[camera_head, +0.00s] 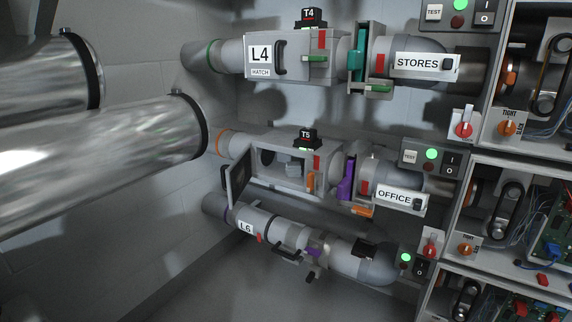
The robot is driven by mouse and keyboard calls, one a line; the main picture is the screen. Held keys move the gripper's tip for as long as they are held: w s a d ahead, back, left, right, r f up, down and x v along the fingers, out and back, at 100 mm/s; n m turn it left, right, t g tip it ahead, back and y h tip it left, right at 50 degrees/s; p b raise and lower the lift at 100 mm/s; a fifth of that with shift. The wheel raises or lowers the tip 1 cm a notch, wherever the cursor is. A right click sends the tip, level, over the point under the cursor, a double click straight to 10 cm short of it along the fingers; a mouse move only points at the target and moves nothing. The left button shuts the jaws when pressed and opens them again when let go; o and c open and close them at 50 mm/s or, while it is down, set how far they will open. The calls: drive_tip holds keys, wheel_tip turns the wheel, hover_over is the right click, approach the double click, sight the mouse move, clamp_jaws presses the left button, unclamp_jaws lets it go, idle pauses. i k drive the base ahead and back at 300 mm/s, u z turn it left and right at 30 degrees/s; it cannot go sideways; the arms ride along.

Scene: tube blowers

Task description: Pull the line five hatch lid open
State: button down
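The line five hatch box (270,184) is on the middle pipe, under the black T5 block (305,138). Its front is open and I see a grey shape inside (283,163). The hatch lid (238,182) stands swung out at the left edge of the opening, seen nearly edge-on, with its dark handle (225,183) on the far-left face. An orange latch handle (311,181) and a red tab (317,162) sit at the right of the opening. My gripper is not in view, so nothing shows of its contact with the lid.
Above, the L4 hatch (300,73) is shut. Below, the L6 pipe (268,224) runs close under the open lid. Right are the purple gate (346,180), the OFFICE blower (378,170) and open cabinets (510,165). Bare floor (215,285) shows at lower left.

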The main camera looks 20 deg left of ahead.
sight(237, 176)
drive_tip(key=u, duration=0.15)
drive_tip(key=i, duration=0.6)
drive_tip(key=u, duration=0.9)
drive_tip(key=i, duration=0.45)
drive_tip(key=u, duration=0.5)
